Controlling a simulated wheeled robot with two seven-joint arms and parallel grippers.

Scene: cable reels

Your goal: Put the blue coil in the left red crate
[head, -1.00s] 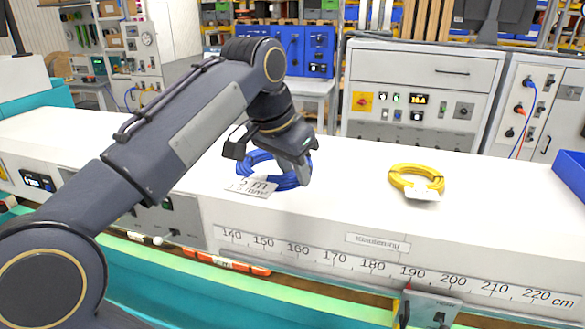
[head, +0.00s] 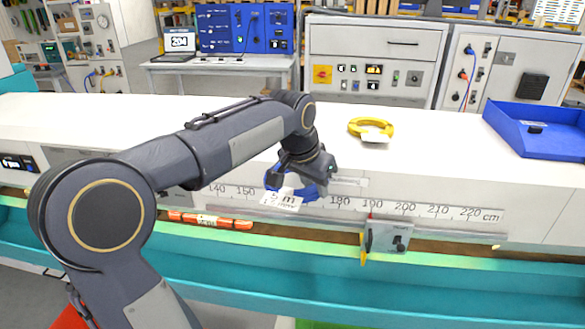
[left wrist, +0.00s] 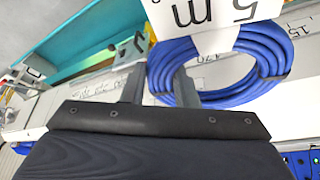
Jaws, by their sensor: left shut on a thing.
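The blue coil (head: 309,192) hangs in my left gripper (head: 300,176), in front of the bench's ruler edge in the head view. A white tag reading "5 m" hangs on it. In the left wrist view the blue coil (left wrist: 270,62) is a round bundle with one finger of the left gripper (left wrist: 160,88) inside its ring and the other outside. The gripper is shut on the coil's near side. A red corner (head: 68,318), perhaps of a red crate, shows at the bottom left, mostly cut off and partly behind my arm. My right gripper is not in view.
A yellow coil (head: 371,130) lies on the white bench (head: 440,160). A blue tray (head: 540,135) stands at the bench's right. A teal ledge (head: 330,268) runs below the bench front, with a metal clamp-like fitting (head: 388,236) above it.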

